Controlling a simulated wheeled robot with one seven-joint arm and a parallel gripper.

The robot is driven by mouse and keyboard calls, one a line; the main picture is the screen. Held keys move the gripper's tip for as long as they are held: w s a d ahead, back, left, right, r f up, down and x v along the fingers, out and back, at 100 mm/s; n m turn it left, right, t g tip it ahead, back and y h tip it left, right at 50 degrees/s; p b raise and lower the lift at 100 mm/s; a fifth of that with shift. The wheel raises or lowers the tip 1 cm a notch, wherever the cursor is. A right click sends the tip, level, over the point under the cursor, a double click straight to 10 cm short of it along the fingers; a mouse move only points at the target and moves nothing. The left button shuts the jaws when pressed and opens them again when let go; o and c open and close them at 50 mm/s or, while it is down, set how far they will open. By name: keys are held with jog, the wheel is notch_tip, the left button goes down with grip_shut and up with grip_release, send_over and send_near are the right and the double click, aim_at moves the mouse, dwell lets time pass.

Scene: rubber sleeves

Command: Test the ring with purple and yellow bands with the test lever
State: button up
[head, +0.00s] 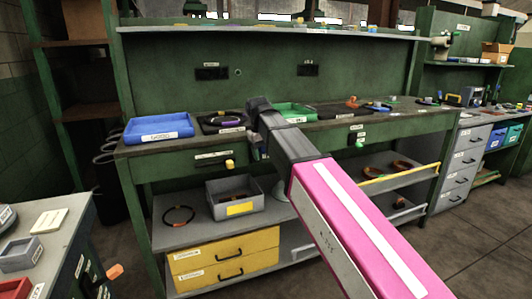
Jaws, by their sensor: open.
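A dark ring with a purple part (230,123) lies on a black mat (208,128) on the green workbench, right of the blue tray. Yellow bands cannot be made out on it at this size. An orange lever-like piece (352,102) stands on a dark plate further right on the bench; I cannot tell if it is the test lever. My gripper (257,150) is open and hangs at the bench's front edge, just right of the ring's mat and apart from the ring. My dark wrist and pink arm partly hide it.
A blue tray (158,129) and a green tray (294,112) stand on the bench. Below are a grey bin (235,202), a black ring (179,215), yellow drawers (222,262) and brown rings (372,173). A side table (45,240) stands left. Floor is clear at right.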

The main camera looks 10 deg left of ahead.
jog(key=shift+f, duration=0.35)
jog(key=shift+c, duration=0.2)
grip_shut()
